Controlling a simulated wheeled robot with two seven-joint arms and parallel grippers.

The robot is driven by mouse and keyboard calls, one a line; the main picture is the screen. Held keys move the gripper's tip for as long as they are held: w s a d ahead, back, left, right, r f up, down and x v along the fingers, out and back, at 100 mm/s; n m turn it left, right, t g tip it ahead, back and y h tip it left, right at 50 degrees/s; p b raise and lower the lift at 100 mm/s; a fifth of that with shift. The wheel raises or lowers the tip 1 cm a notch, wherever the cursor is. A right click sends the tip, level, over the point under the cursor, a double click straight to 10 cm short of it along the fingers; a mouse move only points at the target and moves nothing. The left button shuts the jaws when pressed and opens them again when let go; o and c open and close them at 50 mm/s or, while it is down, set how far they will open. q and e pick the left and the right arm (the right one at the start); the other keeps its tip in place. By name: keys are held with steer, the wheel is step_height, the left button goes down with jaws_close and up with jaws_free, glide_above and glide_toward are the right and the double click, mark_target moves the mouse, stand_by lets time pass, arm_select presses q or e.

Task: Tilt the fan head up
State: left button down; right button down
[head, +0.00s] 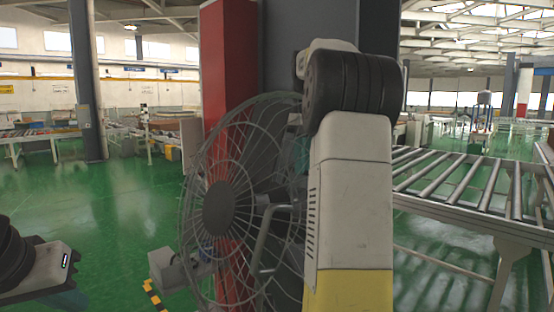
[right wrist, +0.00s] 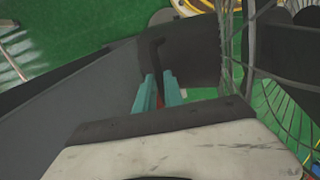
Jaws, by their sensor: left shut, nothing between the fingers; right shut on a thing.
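The fan (head: 219,208) stands in the middle of the head view, with a round wire cage and a grey hub facing left. A bent grey handle (head: 268,240) shows through the cage. My right arm covers the fan's right side. My right gripper (right wrist: 160,92) has its teal fingers closed around a dark bent bar (right wrist: 155,52) of the fan; the exact grip is partly hidden. The wire cage (right wrist: 285,110) is just right of the fingers in the wrist view. My left gripper (head: 65,300) is low at the left edge, apart from the fan and mostly cut off.
A red and grey pillar (head: 230,70) stands close behind the fan. A roller conveyor (head: 470,185) is on the right. A grey box (head: 170,268) shows at the fan's lower left. The green floor (head: 120,210) on the left is open.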

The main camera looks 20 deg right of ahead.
steer(key=shift+w+d, duration=0.1)
steer(key=shift+d, duration=0.25)
steer(key=c, duration=1.5)
jaws_free()
steer(key=shift+o, duration=0.2)
step_height(320, 180, up, 7)
steer(key=shift+d+r, duration=0.15)
